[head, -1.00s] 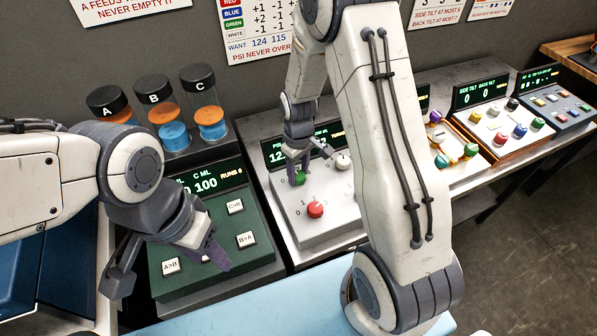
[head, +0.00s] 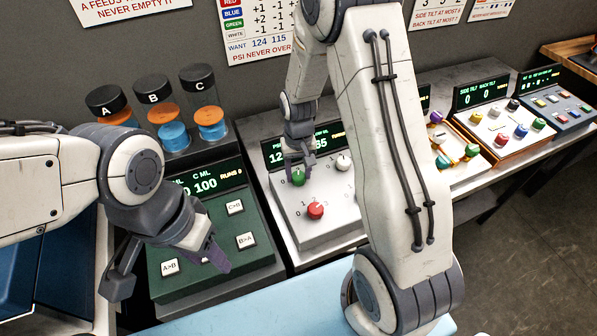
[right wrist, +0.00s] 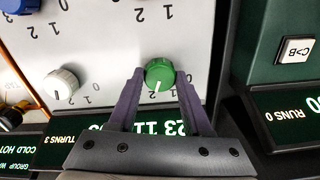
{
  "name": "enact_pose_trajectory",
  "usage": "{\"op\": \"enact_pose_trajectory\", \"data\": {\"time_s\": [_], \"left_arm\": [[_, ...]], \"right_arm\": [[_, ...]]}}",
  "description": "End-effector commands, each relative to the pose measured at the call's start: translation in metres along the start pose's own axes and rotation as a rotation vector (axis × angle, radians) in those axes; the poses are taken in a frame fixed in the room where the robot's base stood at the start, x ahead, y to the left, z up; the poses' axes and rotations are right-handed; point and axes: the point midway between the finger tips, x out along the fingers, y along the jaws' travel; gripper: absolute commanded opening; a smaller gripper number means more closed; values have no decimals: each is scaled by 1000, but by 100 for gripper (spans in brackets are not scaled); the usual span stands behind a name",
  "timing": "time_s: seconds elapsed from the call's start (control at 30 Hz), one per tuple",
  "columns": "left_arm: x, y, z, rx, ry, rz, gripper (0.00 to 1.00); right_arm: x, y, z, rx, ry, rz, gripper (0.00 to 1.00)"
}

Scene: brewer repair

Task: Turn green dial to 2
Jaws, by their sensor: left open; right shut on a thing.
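The green dial (head: 298,178) sits on the light grey panel with the red dial, at its upper left. In the right wrist view the green dial (right wrist: 159,72) is between the two fingers of my right gripper (right wrist: 160,76), which is shut on it. Its white pointer faces down in that view, roughly at a printed 2 (right wrist: 152,95). In the head view my right gripper (head: 297,164) reaches the dial from above and hides part of the display behind. My left gripper (head: 205,252) is open and empty over the green button panel.
The red dial (head: 315,210) and a white dial (head: 343,162) share the panel; a blue dial (right wrist: 20,5) shows in the wrist view. The green panel (head: 212,284) with buttons stands to the left. Other control panels (head: 508,128) stand to the right.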

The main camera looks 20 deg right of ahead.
Motion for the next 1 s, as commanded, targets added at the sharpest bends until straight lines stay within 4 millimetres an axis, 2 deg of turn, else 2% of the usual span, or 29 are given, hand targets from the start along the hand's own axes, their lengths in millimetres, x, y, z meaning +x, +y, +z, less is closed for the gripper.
{"op": "enact_pose_trajectory", "data": {"time_s": [0.4, 0.43, 0.47, 0.5, 0.83, 1.0], "left_arm": [[0, 0, 0, 0, 0, 0, 50], [0, 0, 0, 0, 0, 0, 50], [0, 0, 0, 0, 0, 0, 50], [0, 0, 0, 0, 0, 0, 50], [1, 0, 0, 0, 0, 0, 50], [6, 0, 0, 0, 0, 0, 50]], "right_arm": [[-2, 0, -3, 5, 10, -1, 0], [-2, 0, -3, 5, 10, -1, 60], [-2, 0, -3, 5, 9, -1, 72], [-2, 0, -3, 5, 8, -1, 79], [-2, 0, -2, 5, 5, 0, 79], [-21, 0, -3, 5, 10, -1, 79]]}}
